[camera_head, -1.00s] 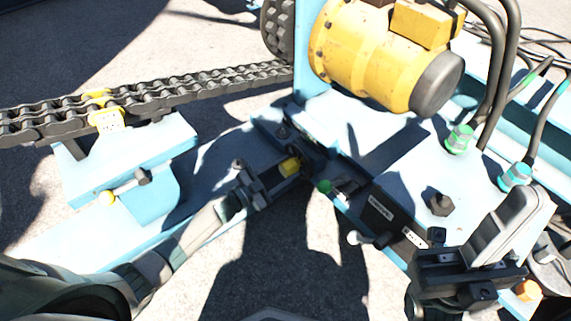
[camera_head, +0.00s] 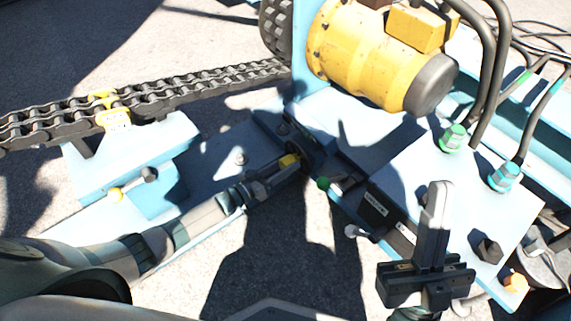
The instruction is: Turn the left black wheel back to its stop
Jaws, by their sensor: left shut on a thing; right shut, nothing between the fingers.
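The left black wheel (camera_head: 311,150) is at the inner corner of the light blue frame, below the yellow motor. It is small, dark and partly hidden by my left gripper (camera_head: 293,172). My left gripper reaches in from the lower left and is shut on the wheel's rim; the exact contact is hard to see in the shadow. A yellow part (camera_head: 289,160) shows right beside the fingers. My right gripper (camera_head: 438,186) points upward at the lower right, its fingers shut together and empty, above the blue plate and apart from the wheel.
A yellow motor (camera_head: 365,55) and hoses with green connectors (camera_head: 453,138) stand behind. A roller chain (camera_head: 190,88) runs to the left over a blue block (camera_head: 130,160) with a small lever. A green-tipped lever (camera_head: 324,183) and a black labelled box (camera_head: 377,207) are near the wheel.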

